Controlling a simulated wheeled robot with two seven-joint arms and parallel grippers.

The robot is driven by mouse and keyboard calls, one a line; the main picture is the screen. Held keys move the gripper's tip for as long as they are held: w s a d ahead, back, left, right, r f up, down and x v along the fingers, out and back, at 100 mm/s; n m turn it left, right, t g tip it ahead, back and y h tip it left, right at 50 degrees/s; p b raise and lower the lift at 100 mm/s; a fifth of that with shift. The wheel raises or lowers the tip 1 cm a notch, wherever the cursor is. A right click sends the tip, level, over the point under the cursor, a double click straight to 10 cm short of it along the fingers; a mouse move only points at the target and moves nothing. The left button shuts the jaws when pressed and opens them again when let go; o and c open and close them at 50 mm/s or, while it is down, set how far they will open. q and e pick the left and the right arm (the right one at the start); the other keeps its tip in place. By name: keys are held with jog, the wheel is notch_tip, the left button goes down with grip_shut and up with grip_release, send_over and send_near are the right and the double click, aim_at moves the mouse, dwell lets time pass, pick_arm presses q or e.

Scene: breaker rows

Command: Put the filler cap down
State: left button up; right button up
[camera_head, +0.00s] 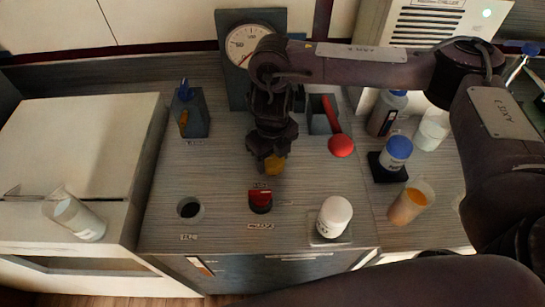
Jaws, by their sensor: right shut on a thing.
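My right gripper (268,150) reaches in from the right and points down over the middle of the worktop. It is shut on a small yellow-orange piece, which looks like the filler cap (274,164). Only the lower part of the cap shows below the fingers; the rest is hidden. I cannot tell whether the cap touches the worktop. A round dark hole (190,208) with a pale rim lies to the left and nearer, with a small label below it. My left gripper is not in view.
A red-and-black knob (260,199) is just in front of the gripper. A red-ball lever (341,146) stands to its right, a gauge (246,43) behind. The worktop between hole and knob is clear.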

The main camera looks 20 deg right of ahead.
aim_at(272, 158)
jog(key=shift+f, duration=0.2)
jog(key=o, duration=0.9)
jog(key=shift+r, duration=0.25)
notch_tip(272, 158, up, 12)
jog(key=shift+p, duration=0.35)
jog(key=shift+f, duration=0.15)
